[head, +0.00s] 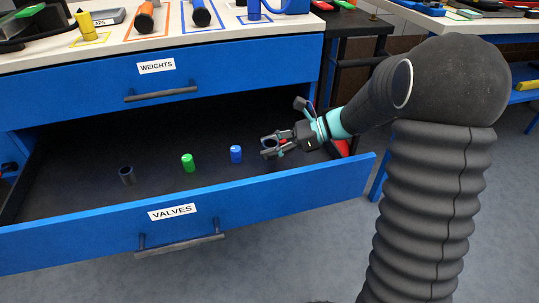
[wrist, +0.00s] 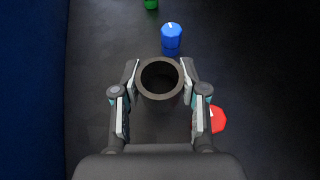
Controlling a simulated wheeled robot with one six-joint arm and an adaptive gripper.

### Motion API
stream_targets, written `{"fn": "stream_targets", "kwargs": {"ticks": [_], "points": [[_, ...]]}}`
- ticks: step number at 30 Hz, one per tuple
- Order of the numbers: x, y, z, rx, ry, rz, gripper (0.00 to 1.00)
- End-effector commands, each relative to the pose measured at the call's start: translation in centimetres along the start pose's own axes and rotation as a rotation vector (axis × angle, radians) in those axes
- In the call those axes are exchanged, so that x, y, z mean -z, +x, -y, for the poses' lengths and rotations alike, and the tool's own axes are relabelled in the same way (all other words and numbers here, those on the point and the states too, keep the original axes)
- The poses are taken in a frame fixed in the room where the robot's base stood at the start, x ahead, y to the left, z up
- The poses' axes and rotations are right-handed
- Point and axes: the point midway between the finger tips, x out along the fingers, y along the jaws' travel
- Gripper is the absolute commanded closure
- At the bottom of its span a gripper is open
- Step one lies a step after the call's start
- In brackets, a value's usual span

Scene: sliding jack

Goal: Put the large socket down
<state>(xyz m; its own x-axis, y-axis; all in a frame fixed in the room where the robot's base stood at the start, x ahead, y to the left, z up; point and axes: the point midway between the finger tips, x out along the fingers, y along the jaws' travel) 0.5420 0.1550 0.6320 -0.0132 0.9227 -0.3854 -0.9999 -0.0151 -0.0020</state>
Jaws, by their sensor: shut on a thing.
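The large socket (wrist: 161,80), a dark grey hollow cylinder, stands upright between the fingertips of my gripper (wrist: 160,84). In the head view my gripper (head: 272,146) is shut on it, low inside the open VALVES drawer (head: 75,198), right of the blue knob. The socket is mostly hidden by the fingers there. I cannot tell whether its base touches the drawer floor.
A blue knob (head: 236,154), a green knob (head: 188,163) and another dark hollow cylinder (head: 128,175) stand in a row to the left. A red part (wrist: 218,119) lies close by the right finger. The drawer floor is bare behind the row.

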Motion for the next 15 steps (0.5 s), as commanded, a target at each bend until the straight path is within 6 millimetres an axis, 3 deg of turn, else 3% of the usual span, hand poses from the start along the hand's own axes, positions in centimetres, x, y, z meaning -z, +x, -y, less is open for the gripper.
{"fn": "stream_targets", "kwargs": {"ticks": [6, 15], "points": [[2.7, 1.1, 0.0, -0.001, 0.003, -0.001, 0.96], [3.0, 1.2, 0.0, 0.0, 0.0, -0.001, 0.96]]}}
